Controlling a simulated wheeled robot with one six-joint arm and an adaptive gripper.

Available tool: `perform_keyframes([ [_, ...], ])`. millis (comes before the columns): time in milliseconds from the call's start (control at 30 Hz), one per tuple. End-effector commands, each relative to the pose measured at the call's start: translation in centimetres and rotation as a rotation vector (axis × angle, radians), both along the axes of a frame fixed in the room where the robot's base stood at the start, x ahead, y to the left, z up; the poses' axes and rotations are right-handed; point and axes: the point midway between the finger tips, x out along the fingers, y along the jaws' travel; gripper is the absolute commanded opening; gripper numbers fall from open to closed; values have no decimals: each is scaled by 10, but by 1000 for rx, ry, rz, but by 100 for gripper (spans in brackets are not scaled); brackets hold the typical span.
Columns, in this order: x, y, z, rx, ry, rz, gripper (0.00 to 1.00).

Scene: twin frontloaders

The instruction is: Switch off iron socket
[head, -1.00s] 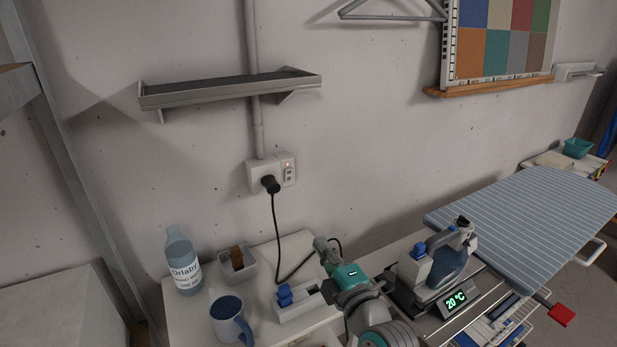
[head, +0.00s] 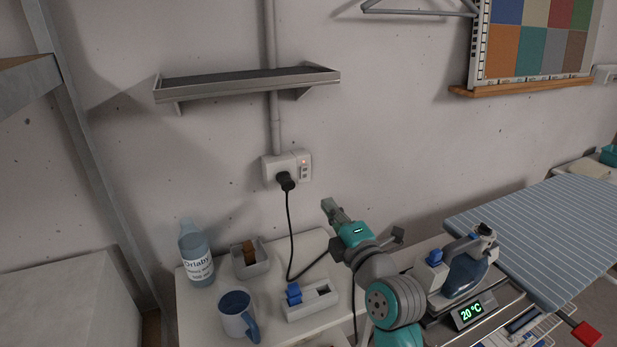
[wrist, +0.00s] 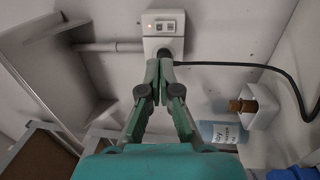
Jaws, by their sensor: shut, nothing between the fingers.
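The white wall socket (head: 272,170) has a black plug (head: 286,181) in its left part and a rocker switch (head: 305,172) with a lit red light on its right part. The socket also shows at the top of the wrist view (wrist: 174,46), with its light lit. My gripper (head: 328,205) is below and to the right of the socket in the head view, pointing up toward the wall. In the wrist view my gripper (wrist: 159,66) is shut and empty, its fingertips appearing just below the socket and overlapping the plug area. Contact cannot be told.
A black cord (head: 290,235) hangs from the plug. A bottle (head: 196,255), a mug (head: 236,315), a small box (head: 262,268) and a blue-switched block (head: 312,303) stand on the white table. A shelf (head: 245,85) is above the socket. The wall around the socket is otherwise clear.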

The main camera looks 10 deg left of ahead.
Motion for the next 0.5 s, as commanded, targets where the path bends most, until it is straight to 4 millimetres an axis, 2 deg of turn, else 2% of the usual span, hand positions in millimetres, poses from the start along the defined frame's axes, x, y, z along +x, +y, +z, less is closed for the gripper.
perform_keyframes([
  [500, 77, 53, 12, 1, 0, 1, 0],
])
